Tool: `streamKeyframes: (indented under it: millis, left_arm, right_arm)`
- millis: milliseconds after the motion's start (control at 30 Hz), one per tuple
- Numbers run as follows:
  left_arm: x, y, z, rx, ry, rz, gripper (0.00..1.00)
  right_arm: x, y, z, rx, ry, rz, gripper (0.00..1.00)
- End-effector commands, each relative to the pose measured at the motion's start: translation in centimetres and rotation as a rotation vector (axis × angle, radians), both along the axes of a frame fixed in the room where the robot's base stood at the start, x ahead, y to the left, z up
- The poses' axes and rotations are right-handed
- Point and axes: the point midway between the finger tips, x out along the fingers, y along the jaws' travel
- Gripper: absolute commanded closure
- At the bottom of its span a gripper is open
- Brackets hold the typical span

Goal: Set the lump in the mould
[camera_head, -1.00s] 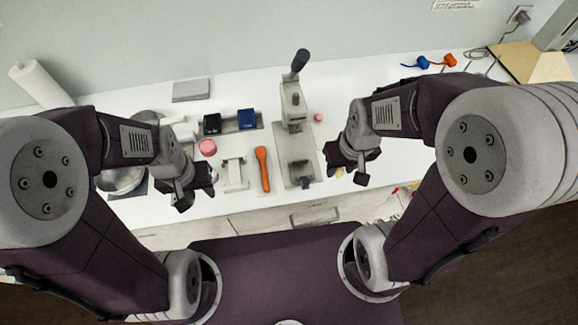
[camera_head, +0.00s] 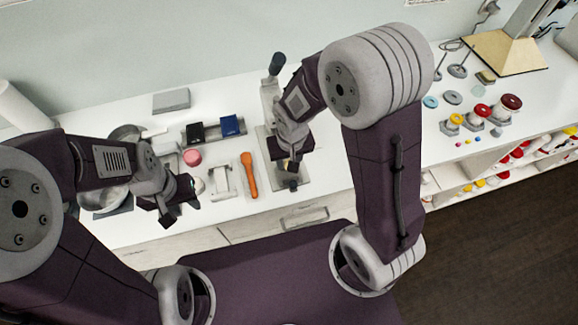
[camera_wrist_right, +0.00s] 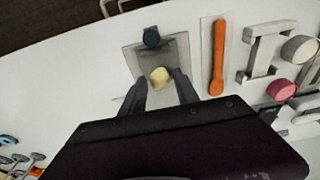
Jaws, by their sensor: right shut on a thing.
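The lump (camera_wrist_right: 160,77) is small and pale yellow. It sits between the fingertips of my right gripper (camera_wrist_right: 163,88), which is shut on it. In the head view my right gripper (camera_head: 290,163) is over the base plate of the press (camera_head: 266,143), and the yellow lump shows only as a small patch. The plate also shows in the wrist view (camera_wrist_right: 136,62). The mould is largely hidden by the gripper and lump, so I cannot tell whether the lump touches it. My left gripper (camera_head: 178,208) is open and empty near the front left of the counter.
An orange tool (camera_head: 249,175), a white stand (camera_head: 222,182) and a pink puck (camera_head: 193,157) lie left of the press. A blue block (camera_head: 229,125) and a black block (camera_head: 196,132) stand behind. Coloured wheels and stands (camera_head: 480,112) are at right.

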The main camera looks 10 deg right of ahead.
Motion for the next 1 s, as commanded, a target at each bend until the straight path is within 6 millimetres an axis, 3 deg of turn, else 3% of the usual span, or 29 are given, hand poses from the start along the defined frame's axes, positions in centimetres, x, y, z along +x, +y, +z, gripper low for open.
streamKeyframes:
  millis: [100, 200, 567, 600, 667, 1000]
  left_arm:
    - [0.0, 0.0, -0.2, 0.0, 0.0, 0.0, 0.64]
    - [0.0, 0.0, -0.2, 0.0, 0.0, 0.0, 0.64]
    - [0.0, 0.0, -0.6, 0.0, 0.0, 0.0, 0.64]
    - [0.0, 0.0, -0.6, 0.0, 0.0, 0.0, 0.64]
    - [0.0, 0.0, -0.5, 0.0, 0.0, 0.0, 0.64]
    - [0.0, 0.0, -0.3, 0.0, 0.0, 0.0, 0.64]
  right_arm:
    - [-0.2, -0.1, -2.4, -0.003, 0.009, 0.002, 1.0]
    - [-0.2, -0.1, -3.5, -0.001, 0.006, 0.001, 1.0]
    - [-0.1, -0.1, -4.1, -0.001, 0.003, 0.001, 1.0]
    - [-0.1, -0.1, -4.1, -0.001, 0.003, 0.001, 0.6]
    - [-0.1, -0.1, -4.0, -0.001, 0.003, 0.001, 0.43]
    - [-0.1, -0.1, -3.7, 0.0, 0.003, 0.001, 0.41]
